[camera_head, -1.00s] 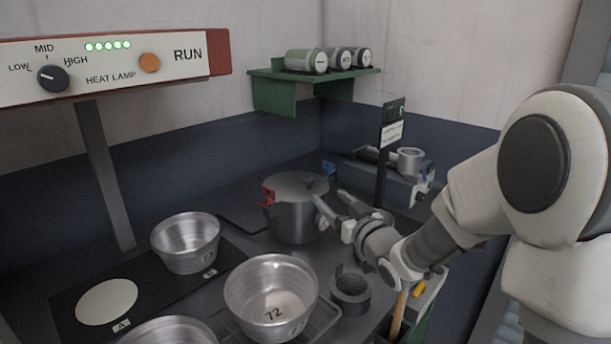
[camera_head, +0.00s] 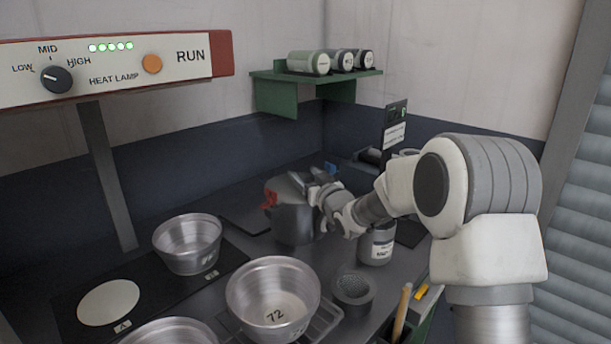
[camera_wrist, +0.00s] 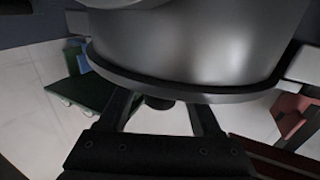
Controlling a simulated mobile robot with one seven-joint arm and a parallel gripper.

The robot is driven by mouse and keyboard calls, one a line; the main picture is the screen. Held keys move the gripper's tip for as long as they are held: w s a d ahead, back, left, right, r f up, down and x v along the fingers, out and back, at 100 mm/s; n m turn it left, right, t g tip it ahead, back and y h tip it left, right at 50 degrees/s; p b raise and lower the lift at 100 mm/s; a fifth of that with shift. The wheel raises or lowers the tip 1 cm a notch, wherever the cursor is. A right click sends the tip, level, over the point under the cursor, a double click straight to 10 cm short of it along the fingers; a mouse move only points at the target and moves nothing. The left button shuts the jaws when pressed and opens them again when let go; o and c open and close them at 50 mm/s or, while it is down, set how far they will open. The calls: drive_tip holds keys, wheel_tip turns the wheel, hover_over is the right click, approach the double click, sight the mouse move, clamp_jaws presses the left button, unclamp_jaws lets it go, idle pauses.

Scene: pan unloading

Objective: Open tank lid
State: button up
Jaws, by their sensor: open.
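The tank (camera_head: 293,222) is a grey metal pot at the back of the counter, with a red part (camera_head: 269,200) on its left side. My gripper (camera_head: 318,178) is over the tank's upper right side and hides part of its lid (camera_head: 284,184). I cannot tell whether the lid is raised. In the wrist view the tank's curved metal body (camera_wrist: 190,45) and wide dark rim (camera_wrist: 200,95) fill the upper middle. My open gripper (camera_wrist: 163,103) has its fingers at the rim, with a small dark round piece (camera_wrist: 160,103) between them. Contact is unclear.
Metal pans (camera_head: 187,243) and (camera_head: 272,298) stand in front and left. A labelled jar (camera_head: 377,246) and a dark perforated cup (camera_head: 352,289) stand right of the tank. A sign post (camera_head: 395,125) rises behind my arm. A green shelf (camera_head: 278,92) holds canisters.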

clamp_jaws()
idle(0.4)
drive_tip(key=shift+a, duration=0.1)
idle(1.0)
